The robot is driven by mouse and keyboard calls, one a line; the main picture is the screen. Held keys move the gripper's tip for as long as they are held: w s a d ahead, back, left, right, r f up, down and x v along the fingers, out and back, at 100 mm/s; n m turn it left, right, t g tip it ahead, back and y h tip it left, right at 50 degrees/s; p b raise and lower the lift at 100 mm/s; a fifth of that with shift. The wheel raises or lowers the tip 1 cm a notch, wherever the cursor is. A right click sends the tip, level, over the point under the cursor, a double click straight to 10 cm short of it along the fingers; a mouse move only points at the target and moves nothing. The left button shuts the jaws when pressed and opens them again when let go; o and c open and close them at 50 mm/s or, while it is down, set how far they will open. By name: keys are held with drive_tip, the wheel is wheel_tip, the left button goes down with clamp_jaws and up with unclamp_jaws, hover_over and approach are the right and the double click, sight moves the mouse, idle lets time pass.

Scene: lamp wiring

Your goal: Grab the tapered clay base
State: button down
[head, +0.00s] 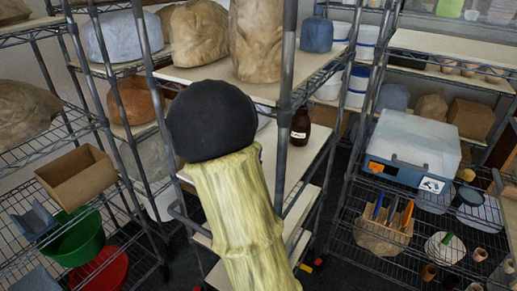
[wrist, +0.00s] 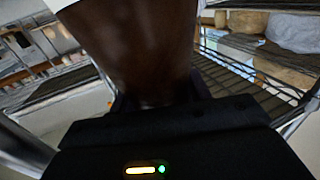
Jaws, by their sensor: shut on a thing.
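A dark brown, smooth thing that narrows downward, which looks like the tapered clay base (wrist: 135,50), fills the upper middle of the wrist view. My gripper (wrist: 158,102) is shut on its narrow lower end. The top of the base runs out of the picture, with a pale edge at upper left. The black gripper body covers the bottom of the wrist view. In the head view I cannot make out the gripper or the held base; the middle of that view is blocked.
Wire shelving surrounds me. A brown bottle (head: 300,128) stands on a middle shelf. A grey-blue case (head: 415,143) sits on the right rack above a holder with pens (head: 383,232). A cardboard box (head: 77,177), a green bin (head: 75,238) and a red bowl (head: 100,268) are at left.

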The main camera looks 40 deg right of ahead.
drive_tip(key=shift+s+a+r+b, duration=0.15)
drive_tip(key=shift+s+a, duration=0.25)
drive_tip(key=shift+a, duration=0.55)
drive_tip(key=shift+s+a+f+b, duration=0.1)
drive_tip(key=shift+s+a+b, duration=0.2)
drive_tip(key=shift+a, duration=0.6)
